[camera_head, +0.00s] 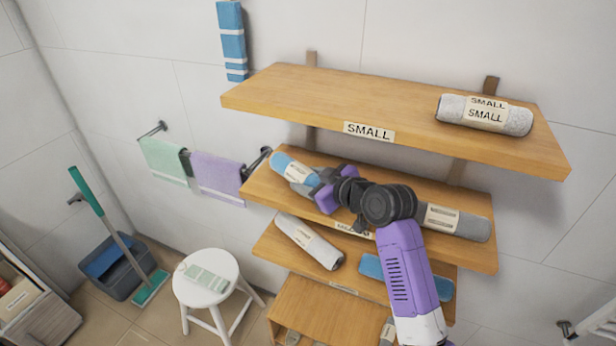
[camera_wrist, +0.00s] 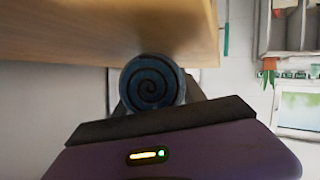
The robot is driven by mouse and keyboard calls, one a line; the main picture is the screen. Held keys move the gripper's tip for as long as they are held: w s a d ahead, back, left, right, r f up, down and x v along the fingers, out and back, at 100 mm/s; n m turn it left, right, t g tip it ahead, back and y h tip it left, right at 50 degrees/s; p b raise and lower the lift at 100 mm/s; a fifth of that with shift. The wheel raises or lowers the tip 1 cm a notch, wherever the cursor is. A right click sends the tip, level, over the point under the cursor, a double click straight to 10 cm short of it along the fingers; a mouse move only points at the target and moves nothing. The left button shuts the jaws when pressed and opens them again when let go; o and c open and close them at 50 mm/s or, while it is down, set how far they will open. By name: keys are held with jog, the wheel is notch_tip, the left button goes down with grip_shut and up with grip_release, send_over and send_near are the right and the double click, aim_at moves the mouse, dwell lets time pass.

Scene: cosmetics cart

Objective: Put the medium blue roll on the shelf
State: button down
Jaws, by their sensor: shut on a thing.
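My gripper (camera_head: 312,184) is shut on a blue roll (camera_head: 285,164) with a pale label, at the left end of the middle shelf (camera_head: 268,190). In the wrist view the roll's dark blue spiral end (camera_wrist: 152,82) shows between the jaws, beside a wooden shelf board (camera_wrist: 110,30). I cannot tell if the roll touches the shelf. The label on the middle shelf's edge is mostly hidden by my arm. Another blue roll (camera_head: 372,266) lies on the lower shelf (camera_head: 268,243), partly behind my arm.
A grey roll (camera_head: 460,224) lies at the middle shelf's right. The top shelf (camera_head: 330,92), labelled SMALL, holds a small grey roll (camera_head: 484,115) at its right. A light roll (camera_head: 308,240) lies on the lower shelf. A white stool (camera_head: 206,275) stands at left.

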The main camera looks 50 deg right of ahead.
jog(key=shift+f, duration=0.2)
jog(key=c, duration=0.7)
grip_release()
jog(key=shift+a, duration=0.1)
jog(key=shift+r, duration=0.25)
jog(key=b+v, duration=0.2)
jog(key=v, duration=1)
jog(key=shift+f, duration=0.1)
